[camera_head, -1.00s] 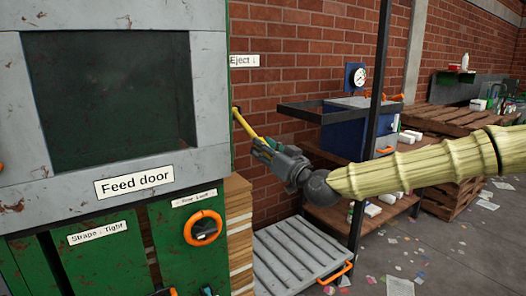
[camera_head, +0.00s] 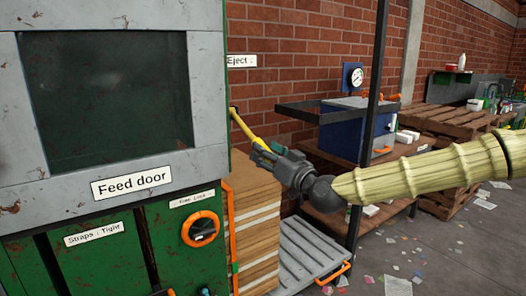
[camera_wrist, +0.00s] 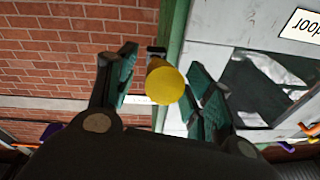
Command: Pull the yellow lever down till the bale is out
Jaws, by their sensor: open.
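The yellow lever (camera_head: 243,126) sticks out from the right side of the green baler (camera_head: 178,245), beside the "Eject" label (camera_head: 240,61), and slopes down to the right. My gripper (camera_head: 262,151) is at its lower end. In the wrist view the lever's round yellow end (camera_wrist: 165,85) lies between the green finger pads of my open gripper (camera_wrist: 163,72); I cannot tell whether they touch it. The brown strapped bale (camera_head: 256,232) sticks partly out of the baler's right side, over the ridged grey platform (camera_head: 310,250). Its left part is hidden by the baler.
The feed door (camera_head: 105,95) is on the baler's front, with an orange ring handwheel (camera_head: 201,229) below it. A dark post (camera_head: 372,120) stands behind my arm. Litter lies on the floor at right.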

